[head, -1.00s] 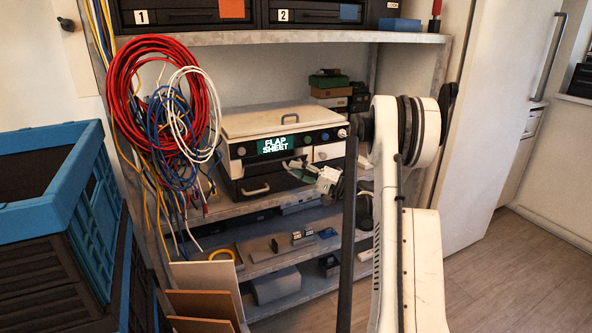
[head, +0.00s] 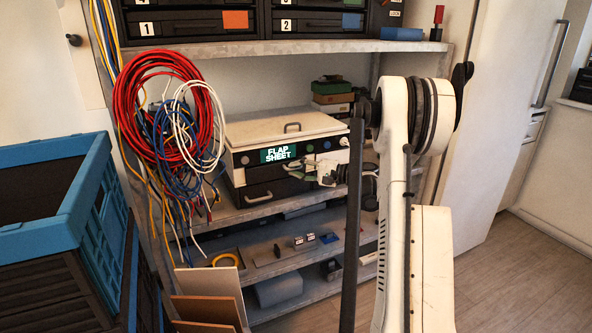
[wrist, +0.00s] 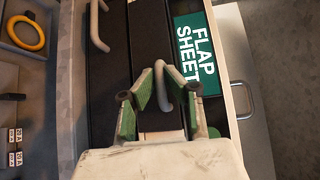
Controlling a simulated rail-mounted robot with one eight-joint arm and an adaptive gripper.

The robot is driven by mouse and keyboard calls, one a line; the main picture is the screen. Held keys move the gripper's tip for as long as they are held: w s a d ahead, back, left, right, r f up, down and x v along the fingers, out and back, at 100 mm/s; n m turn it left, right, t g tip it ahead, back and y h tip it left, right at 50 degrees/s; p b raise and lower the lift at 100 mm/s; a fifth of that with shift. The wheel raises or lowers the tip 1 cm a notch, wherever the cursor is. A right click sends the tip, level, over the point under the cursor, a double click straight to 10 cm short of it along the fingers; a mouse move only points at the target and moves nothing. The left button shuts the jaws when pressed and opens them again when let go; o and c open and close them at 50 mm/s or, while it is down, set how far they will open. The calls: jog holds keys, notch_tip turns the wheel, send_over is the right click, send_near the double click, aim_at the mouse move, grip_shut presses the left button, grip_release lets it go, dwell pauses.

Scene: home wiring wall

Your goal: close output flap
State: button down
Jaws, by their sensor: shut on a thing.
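The output flap is the dark front strip (wrist: 148,45) beside the green "FLAP SHEET" display (wrist: 195,55) in the wrist view. It looks nearly upright and close to the front, but I cannot tell whether it is fully flush. In the head view, the unit with the display (head: 278,153) stands on the middle shelf. My gripper (wrist: 160,76) is shut on the flap's pale curved handle (wrist: 163,96), which shows between its green fingers. In the head view my gripper (head: 291,169) is at the unit's front, hiding part of the flap.
A dark drawer with a pale handle (head: 258,198) sits below the flap. Cable coils (head: 170,115) hang at the left of the unit. Blue crates (head: 85,190) stand at the far left. A lower shelf (head: 262,245) holds small parts and a yellow ring (wrist: 26,33).

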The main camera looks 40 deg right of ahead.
jog(key=c, duration=1.8)
grip_release()
jog(key=v, duration=1.2)
